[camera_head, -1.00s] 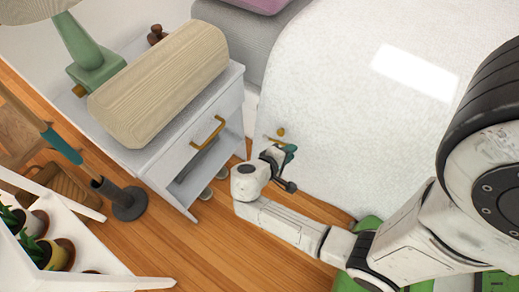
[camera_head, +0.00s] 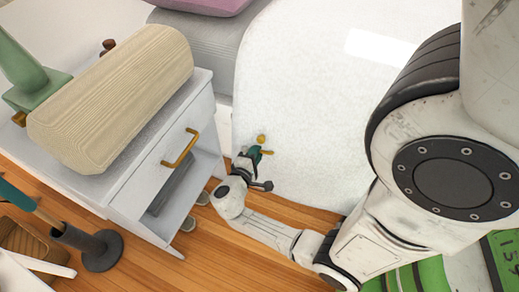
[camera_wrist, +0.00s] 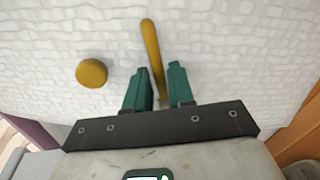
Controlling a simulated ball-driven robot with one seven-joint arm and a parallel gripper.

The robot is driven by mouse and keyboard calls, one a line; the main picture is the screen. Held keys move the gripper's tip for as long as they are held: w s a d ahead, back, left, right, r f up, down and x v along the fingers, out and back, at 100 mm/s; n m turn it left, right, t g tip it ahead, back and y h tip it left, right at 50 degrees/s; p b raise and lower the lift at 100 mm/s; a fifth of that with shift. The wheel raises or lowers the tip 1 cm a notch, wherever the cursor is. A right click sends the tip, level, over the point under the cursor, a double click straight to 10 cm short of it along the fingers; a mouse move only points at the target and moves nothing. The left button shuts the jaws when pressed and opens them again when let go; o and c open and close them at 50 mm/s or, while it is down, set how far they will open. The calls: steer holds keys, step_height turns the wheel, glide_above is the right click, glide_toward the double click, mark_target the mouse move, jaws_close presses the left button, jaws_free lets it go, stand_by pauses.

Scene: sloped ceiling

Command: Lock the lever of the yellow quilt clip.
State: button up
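The yellow quilt clip is on the side of the white quilt. It shows as a round yellow knob (camera_wrist: 91,73) and a slim yellow lever (camera_wrist: 151,48) to its right in the wrist view. In the head view the knob (camera_head: 261,139) sits just above the lever (camera_head: 267,152). My gripper (camera_wrist: 158,75) has teal fingers standing apart. The lever's near end reaches down between the fingertips, close to the left finger; I cannot tell whether they touch. In the head view my gripper (camera_head: 254,152) is right at the clip.
A white nightstand (camera_head: 150,190) with a yellow handle (camera_head: 180,148) stands left of the arm, carrying a beige ribbed bolster (camera_head: 110,95) and a green lamp (camera_head: 35,75). A dark round-based stand (camera_head: 100,250) is on the wooden floor.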

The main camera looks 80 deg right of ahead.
steer(key=shift+b+x, duration=0.3)
steer(key=shift+x, duration=1.15)
jaws_close()
